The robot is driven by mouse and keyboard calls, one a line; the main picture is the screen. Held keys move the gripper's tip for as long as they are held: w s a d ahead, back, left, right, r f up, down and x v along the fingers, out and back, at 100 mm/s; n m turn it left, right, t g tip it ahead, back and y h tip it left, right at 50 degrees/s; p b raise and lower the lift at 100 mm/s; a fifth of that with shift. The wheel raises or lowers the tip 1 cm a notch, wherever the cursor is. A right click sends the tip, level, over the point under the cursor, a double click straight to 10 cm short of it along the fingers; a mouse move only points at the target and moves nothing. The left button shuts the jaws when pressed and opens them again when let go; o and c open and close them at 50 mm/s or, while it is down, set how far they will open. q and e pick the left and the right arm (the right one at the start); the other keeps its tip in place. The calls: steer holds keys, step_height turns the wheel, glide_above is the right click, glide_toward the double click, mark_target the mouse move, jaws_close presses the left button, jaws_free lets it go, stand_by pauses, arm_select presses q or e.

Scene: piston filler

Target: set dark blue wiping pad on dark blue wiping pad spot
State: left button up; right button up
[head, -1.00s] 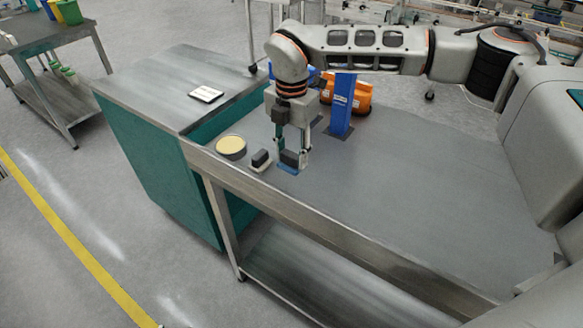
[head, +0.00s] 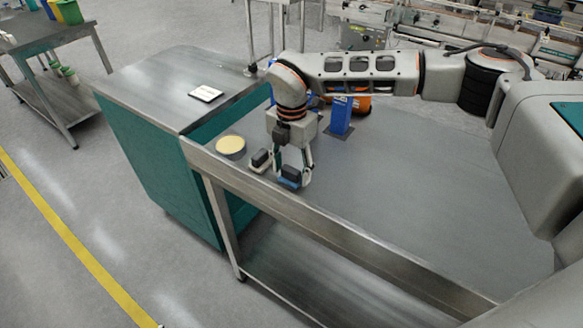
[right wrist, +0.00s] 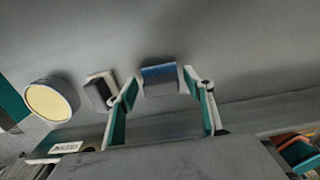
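The dark blue wiping pad (head: 289,178) has a blue base and a dark grey block on top. It appears to rest on the grey bench, near its front edge. It also shows in the right wrist view (right wrist: 160,82). My right gripper (head: 292,174) points down over it, its spread fingers on either side with narrow gaps visible. The right wrist view shows both fingers (right wrist: 161,92) flanking the pad. No marked spot is visible; the pad may cover it. My left gripper is not in view.
A pale-based dark pad (head: 260,160) stands just left of the blue one, then a round yellow-topped dish (head: 231,146). A blue post (head: 341,115) and an orange thing (head: 362,104) stand behind. The bench (head: 420,190) is clear to the right.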

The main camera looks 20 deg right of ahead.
mark_target(291, 168)
steer(key=shift+r, duration=0.15)
step_height(291, 168, up, 12)
stand_by(0.7)
